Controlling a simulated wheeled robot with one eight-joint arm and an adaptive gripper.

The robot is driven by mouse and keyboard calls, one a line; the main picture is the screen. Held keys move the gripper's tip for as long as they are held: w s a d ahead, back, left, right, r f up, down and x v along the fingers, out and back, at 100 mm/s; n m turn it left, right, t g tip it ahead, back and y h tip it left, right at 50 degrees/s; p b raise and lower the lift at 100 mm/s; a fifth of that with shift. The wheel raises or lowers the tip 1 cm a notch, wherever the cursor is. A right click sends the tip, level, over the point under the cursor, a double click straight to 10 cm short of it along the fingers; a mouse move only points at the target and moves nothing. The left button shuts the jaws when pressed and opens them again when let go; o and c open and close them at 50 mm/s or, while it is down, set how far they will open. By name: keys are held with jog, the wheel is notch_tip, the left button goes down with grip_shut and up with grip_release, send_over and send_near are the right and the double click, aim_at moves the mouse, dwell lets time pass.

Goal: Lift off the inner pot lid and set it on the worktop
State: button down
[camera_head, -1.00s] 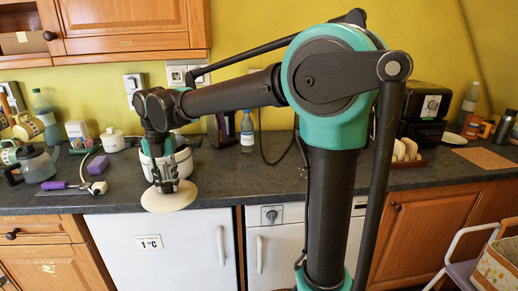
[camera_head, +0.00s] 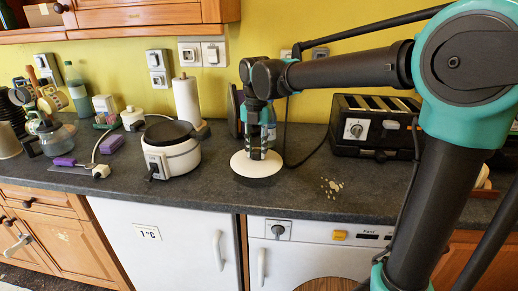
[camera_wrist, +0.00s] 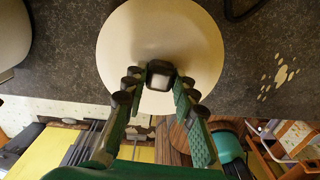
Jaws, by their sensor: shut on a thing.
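The inner pot lid is a flat cream disc (camera_head: 240,166) with a dark knob, over the worktop (camera_head: 310,205) to the right of the cooker. The lid also fills the upper middle of the wrist view (camera_wrist: 125,45). My gripper (camera_head: 257,154) points down and is shut on the lid's knob; in the wrist view its fingertips (camera_wrist: 159,78) sit either side of the knob. A dark shadow lies under the lid's front edge, and I cannot tell whether the lid touches the worktop. The white pot body (camera_head: 175,160) stands open, its dark inside showing.
A black toaster (camera_head: 375,130) stands right of the lid, with pale crumb-like spots (camera_head: 331,187) on the worktop before it. A paper towel roll (camera_head: 187,100) stands behind the pot. The worktop's front edge is close to the lid.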

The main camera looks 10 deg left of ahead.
aim_at(257, 164)
jog(key=shift+f, duration=0.1)
jog(key=shift+f, duration=2.3)
jog(key=shift+f, duration=0.6)
dwell(0.7)
jog(key=c, duration=1.1)
grip_release()
jog(key=shift+c, duration=0.2)
jog(key=shift+r, duration=0.15)
jog(key=shift+r, duration=3.8)
jog(key=shift+r, duration=0.15)
notch_tip(257, 164, up, 12)
